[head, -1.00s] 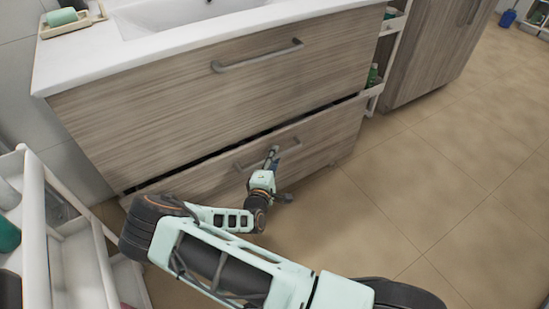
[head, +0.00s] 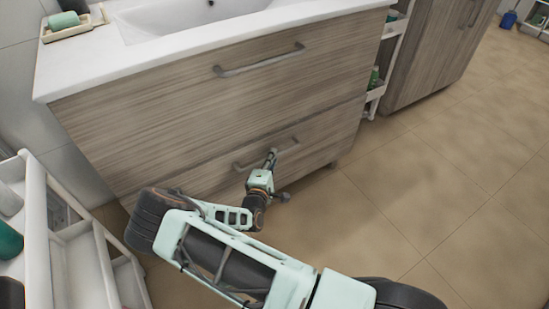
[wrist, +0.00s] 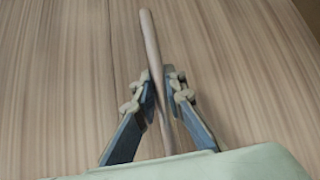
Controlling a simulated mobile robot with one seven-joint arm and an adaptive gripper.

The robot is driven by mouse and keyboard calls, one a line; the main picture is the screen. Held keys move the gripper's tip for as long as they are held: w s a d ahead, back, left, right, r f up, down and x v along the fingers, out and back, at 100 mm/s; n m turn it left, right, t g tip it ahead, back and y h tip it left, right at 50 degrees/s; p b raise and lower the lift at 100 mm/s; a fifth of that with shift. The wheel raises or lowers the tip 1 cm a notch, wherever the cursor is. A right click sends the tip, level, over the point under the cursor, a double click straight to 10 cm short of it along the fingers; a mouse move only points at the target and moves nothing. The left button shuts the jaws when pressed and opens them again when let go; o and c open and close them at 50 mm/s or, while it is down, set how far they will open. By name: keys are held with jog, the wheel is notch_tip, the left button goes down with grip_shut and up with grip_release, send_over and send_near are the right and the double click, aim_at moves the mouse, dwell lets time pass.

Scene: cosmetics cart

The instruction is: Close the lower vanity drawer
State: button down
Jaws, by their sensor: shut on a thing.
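The lower vanity drawer (head: 315,145) has a wood-grain front and sits below the upper drawer (head: 150,115). In the head view its front looks about flush with the upper one, with only a thin seam between them. Its bar handle (head: 240,166) runs across the front. My gripper (head: 270,160) is at this handle. In the wrist view the handle (wrist: 150,40) passes between the two blue fingers of my gripper (wrist: 160,92), which are shut on it. My arm hides part of the drawer's lower left.
A white cart (head: 70,235) with bottles stands at the left, close to my arm. A white slim rack (head: 378,92) stands right of the vanity. The tiled floor (head: 430,190) at the right is clear. The white sink top (head: 70,75) is above.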

jog(key=shift+w+a+r, duration=0.1)
jog(key=shift+w+a, duration=0.45)
jog(key=shift+w, duration=0.2)
jog(key=c, duration=2)
grip_release()
jog(key=v, duration=1.2)
jog(key=shift+d, duration=0.1)
